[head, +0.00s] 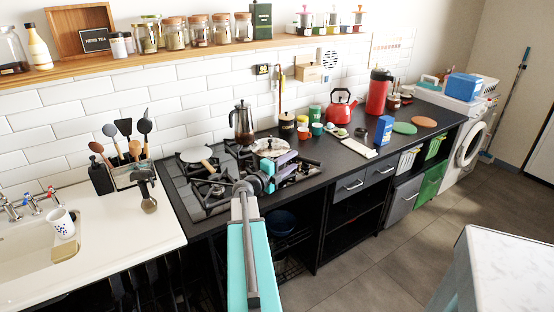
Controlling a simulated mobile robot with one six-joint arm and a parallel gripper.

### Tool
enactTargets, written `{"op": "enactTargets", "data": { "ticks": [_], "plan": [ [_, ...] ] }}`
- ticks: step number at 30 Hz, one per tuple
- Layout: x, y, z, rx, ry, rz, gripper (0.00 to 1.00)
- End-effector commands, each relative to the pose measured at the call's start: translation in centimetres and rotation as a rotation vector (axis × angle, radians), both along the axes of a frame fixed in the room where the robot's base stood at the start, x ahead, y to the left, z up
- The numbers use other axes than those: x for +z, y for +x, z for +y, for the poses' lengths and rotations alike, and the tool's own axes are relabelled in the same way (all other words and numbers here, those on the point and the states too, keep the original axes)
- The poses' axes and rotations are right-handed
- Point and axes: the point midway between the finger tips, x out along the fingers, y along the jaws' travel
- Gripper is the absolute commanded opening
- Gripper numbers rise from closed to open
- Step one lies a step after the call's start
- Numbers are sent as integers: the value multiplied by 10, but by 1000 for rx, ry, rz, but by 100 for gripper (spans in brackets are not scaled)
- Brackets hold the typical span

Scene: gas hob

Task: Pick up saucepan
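A silver lidded pot (270,145), which looks like the saucepan, sits on the back of the gas hob (184,198). My arm reaches over the hob from the front, and my gripper (298,168) is at the hob's right side, just in front of and to the right of the pot. The gripper partly covers the pot's lower front. The gap between its fingers is too small and cluttered to read, and I cannot tell whether it touches the pot.
A utensil holder (131,174) stands at left. A pale worktop (510,265) is at lower right, with open floor (390,260) between.

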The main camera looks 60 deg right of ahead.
Motion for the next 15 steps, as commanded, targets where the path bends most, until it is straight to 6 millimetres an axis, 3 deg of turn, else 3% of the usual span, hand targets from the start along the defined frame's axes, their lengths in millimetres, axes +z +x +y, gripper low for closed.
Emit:
{"op": "enactTargets", "data": {
  "ticks": [9, 15],
  "plan": [
    [1, -10, -33, 1, 1, -1, 38],
    [0, -12, -38, 1, 0, 0, 38]
  ]
}}
